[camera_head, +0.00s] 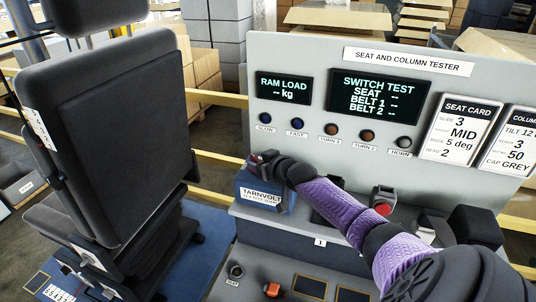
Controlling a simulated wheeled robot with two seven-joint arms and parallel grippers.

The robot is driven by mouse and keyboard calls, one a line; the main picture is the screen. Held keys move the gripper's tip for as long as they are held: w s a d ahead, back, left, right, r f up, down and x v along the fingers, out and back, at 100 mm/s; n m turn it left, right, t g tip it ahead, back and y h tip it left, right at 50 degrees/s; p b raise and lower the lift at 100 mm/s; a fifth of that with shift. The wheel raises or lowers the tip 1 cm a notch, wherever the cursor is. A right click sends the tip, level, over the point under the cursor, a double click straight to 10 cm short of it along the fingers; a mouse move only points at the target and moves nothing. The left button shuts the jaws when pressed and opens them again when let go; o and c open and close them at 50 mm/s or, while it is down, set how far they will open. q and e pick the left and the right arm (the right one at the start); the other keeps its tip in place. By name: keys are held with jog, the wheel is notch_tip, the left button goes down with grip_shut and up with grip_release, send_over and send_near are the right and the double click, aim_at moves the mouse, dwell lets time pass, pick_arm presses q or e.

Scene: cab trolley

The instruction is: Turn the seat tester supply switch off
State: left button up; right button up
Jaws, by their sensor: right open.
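The seat and column tester (292,51) is a grey panel with two lit displays. The blue TARNVOLT box (250,185), apparently the supply, sits on its ledge at the left. My right arm reaches in from the lower right, and my right gripper (260,162) is at the top of this box, dark and small in view. It is open; nothing shows held in it. I cannot make out the supply switch; the gripper and wrist cover part of the box. Whether the gripper touches the box I cannot tell. My left gripper is out of view.
A black seat (105,130) stands at the left on a blue base. A red button (383,205) and dark blocks (474,228) are on the ledge right of my arm. An orange part (272,289) lies in front. Yellow rails (216,157) run behind.

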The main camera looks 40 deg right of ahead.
jog(key=p+v, duration=0.3)
jog(key=v, duration=0.5)
jog(key=shift+r+p, duration=0.15)
jog(key=shift+p, duration=0.15)
jog(key=shift+s+r, duration=0.1)
jog(key=shift+s, duration=0.45)
